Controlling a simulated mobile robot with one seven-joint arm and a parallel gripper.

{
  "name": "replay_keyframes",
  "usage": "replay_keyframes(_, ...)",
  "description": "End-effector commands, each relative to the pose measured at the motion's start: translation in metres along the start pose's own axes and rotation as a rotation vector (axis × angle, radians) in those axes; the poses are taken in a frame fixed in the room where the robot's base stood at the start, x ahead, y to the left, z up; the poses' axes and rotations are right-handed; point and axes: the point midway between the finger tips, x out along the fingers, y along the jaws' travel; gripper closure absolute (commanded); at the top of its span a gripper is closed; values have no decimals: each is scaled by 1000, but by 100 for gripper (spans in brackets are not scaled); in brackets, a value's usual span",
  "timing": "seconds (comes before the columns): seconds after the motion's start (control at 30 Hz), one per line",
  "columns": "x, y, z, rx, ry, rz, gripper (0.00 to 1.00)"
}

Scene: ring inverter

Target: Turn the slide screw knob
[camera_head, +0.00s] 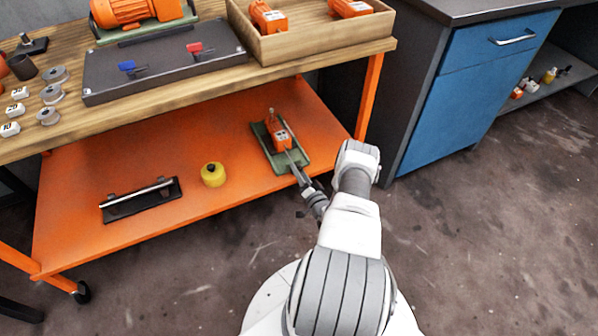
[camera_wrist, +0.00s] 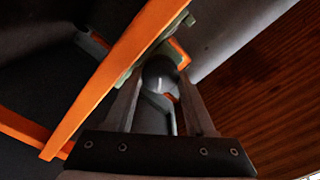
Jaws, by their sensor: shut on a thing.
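The slide unit, an orange block on a green base (camera_head: 270,152), sits on the orange lower shelf. In the wrist view, a dark round knob (camera_wrist: 159,72) lies between the fingertips, with green and orange parts behind it. My gripper (camera_head: 294,165) reaches in from the front right to the near end of the unit. It also shows in the wrist view (camera_wrist: 158,80), where its two fingers are shut on the knob. In the head view the knob is hidden by the fingers.
The orange shelf (camera_head: 160,225) also holds a yellow round canister (camera_head: 213,174) and a black bracket with a silver bar (camera_head: 141,199). An orange table leg (camera_head: 369,97) stands just beyond my arm. The wooden tabletop (camera_head: 210,85) overhangs the shelf's back.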

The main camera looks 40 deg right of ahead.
Motion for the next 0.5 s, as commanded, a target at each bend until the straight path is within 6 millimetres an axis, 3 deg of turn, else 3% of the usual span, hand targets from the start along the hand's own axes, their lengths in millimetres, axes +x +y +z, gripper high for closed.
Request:
replay_keyframes(0.47, 0, 0, 1, 18, -2, 0, 100)
replay_keyframes(0.5, 0, 0, 1, 18, -2, 0, 44)
